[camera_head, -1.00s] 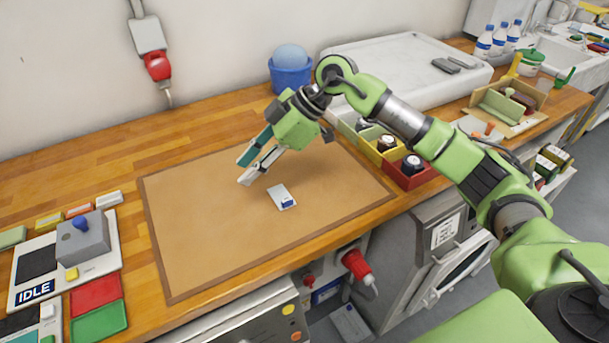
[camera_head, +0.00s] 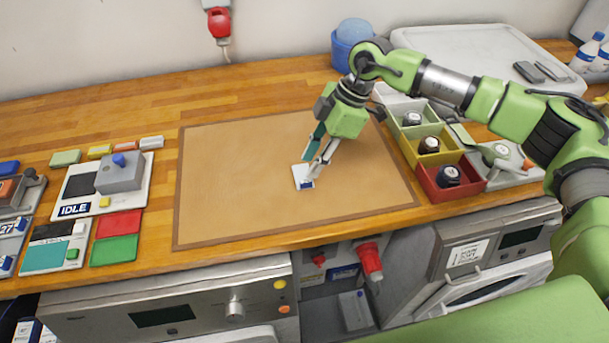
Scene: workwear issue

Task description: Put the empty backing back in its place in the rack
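A small white card with a dark blue mark, which looks like the backing (camera_head: 300,172), lies flat on the brown mat (camera_head: 240,190). My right gripper (camera_head: 312,166) reaches down over it from the upper right. Its two fingers look apart, with their tips at the card's right part and covering some of it. I cannot tell whether they touch the card. My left gripper is not in view. I cannot make out for certain which thing is the rack.
Open yellow, green and red bins (camera_head: 455,190) holding dark round items stand right of the mat. A grey device with an IDLE panel (camera_head: 75,210) and red and green pads (camera_head: 115,248) are at the left. A blue bucket (camera_head: 342,52) stands behind. The mat's left half is clear.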

